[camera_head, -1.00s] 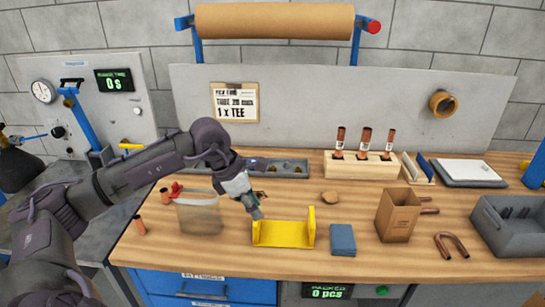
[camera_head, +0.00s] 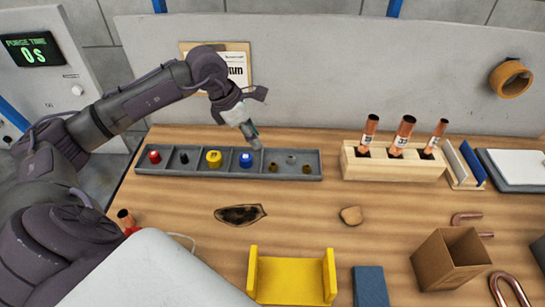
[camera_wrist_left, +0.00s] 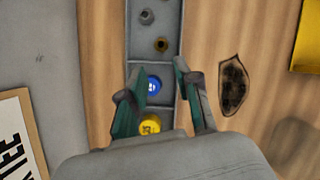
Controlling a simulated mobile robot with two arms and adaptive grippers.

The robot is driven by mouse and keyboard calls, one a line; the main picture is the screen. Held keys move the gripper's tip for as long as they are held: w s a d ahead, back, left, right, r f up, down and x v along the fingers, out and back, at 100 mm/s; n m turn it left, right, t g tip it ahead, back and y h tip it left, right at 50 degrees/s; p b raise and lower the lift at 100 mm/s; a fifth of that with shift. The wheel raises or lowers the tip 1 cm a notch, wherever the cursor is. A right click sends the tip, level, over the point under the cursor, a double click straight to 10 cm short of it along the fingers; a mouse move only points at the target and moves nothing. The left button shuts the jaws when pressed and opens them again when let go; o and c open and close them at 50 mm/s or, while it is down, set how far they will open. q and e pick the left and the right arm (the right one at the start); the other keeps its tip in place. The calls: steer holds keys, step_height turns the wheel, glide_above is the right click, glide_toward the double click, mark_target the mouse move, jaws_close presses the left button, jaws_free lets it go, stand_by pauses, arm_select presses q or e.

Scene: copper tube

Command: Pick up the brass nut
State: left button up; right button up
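A long grey parts tray (camera_head: 215,176) lies at the back of the bench, divided into compartments. Its right part holds several small nuts. One dull brass-coloured nut (camera_head: 273,168) shows there, and another brass-coloured one (camera_head: 305,169) lies farther right. In the left wrist view a brass-coloured nut (camera_wrist_left: 161,45) sits beyond my fingertips; I cannot tell which of the two it is. My left gripper (camera_head: 254,145) is above the tray near the blue cap (camera_head: 246,160). In the left wrist view the gripper (camera_wrist_left: 152,72) is open and empty, its fingers either side of the tray strip. My right gripper is not in view.
Left compartments hold a yellow cap (camera_head: 214,159), a black part and a red cap. A wooden block with copper tubes (camera_head: 380,165) stands right of the tray. A yellow stand (camera_head: 292,279) is in front. A dark scorched patch (camera_head: 240,214) marks the bench.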

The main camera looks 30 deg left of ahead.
arm_select(q)
steer(key=p, duration=0.1)
glide_above(273, 163)
steer(key=s+a, duration=0.2)
steer(key=s, duration=0.1)
steer(key=f, duration=0.5)
steer(key=shift+w+d+f, duration=0.2)
steer(key=shift+d+f, duration=0.05)
steer(key=shift+w+f+p, duration=0.25)
steer(key=shift+f+p, duration=0.1)
steer(key=shift+f, duration=0.2)
steer(key=p+x, duration=0.2)
steer(key=x, duration=0.2)
steer(key=shift+w+d+f, duration=0.1)
steer(key=shift+d, duration=0.05)
steer(key=shift+f, duration=0.25)
steer(key=shift+w, duration=0.1)
jaws_close()
